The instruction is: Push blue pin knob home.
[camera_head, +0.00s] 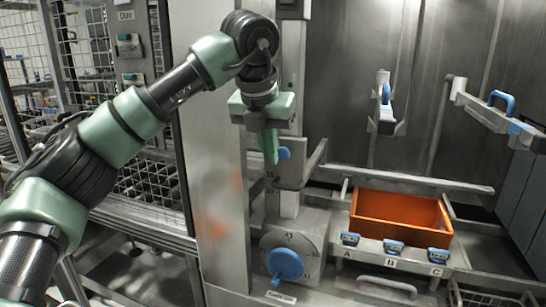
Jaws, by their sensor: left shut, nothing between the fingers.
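The small blue pin knob (285,153) sits on the upright metal post, beside a slotted plate with number marks. My left gripper (271,160) is shut and empty, pointing down at the knob's left side. Its fingers overlap the knob's left edge in the picture; I cannot tell whether they touch it. How far the pin is in cannot be seen. My right gripper is not in view.
A large blue dial knob (285,264) is on a marked plate below. An orange bin (401,219) stands at the right behind blue clips labelled A, B and C. Metal arms with blue handles (502,101) jut out at the upper right. A wire mesh cage (150,165) is at the left.

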